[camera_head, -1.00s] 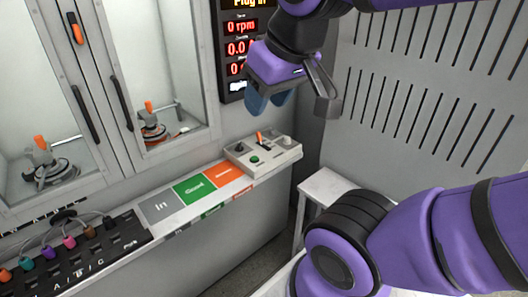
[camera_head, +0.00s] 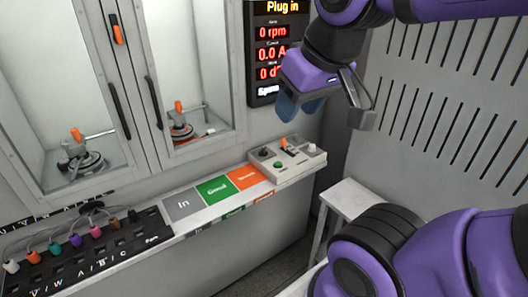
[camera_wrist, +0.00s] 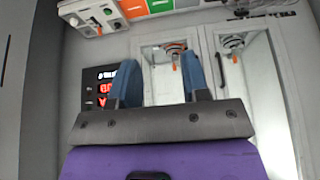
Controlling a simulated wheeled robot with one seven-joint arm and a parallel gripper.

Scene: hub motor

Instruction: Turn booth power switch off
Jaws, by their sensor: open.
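A grey control box (camera_head: 303,169) sits at the right end of the counter. It carries an orange-tipped lever switch (camera_head: 284,142), a green button (camera_head: 278,165), a dark knob and a pale knob. Which of these is the booth power switch I cannot read. My gripper (camera_head: 300,108), with blue fingers, hangs in the air above the box, in front of the wall display. In the wrist view the two blue fingers (camera_wrist: 160,85) stand apart with nothing between them. The control box also shows in the wrist view (camera_wrist: 88,15), upside down at the top left.
A red-lettered display (camera_head: 272,50) reads "Plug in" and 0 rpm. Glass cabinet doors (camera_head: 125,110) stand left of it. Grey, green and orange pads (camera_head: 213,189) lie on the counter. A plug panel (camera_head: 90,250) is at lower left, a small white stand (camera_head: 350,198) at right.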

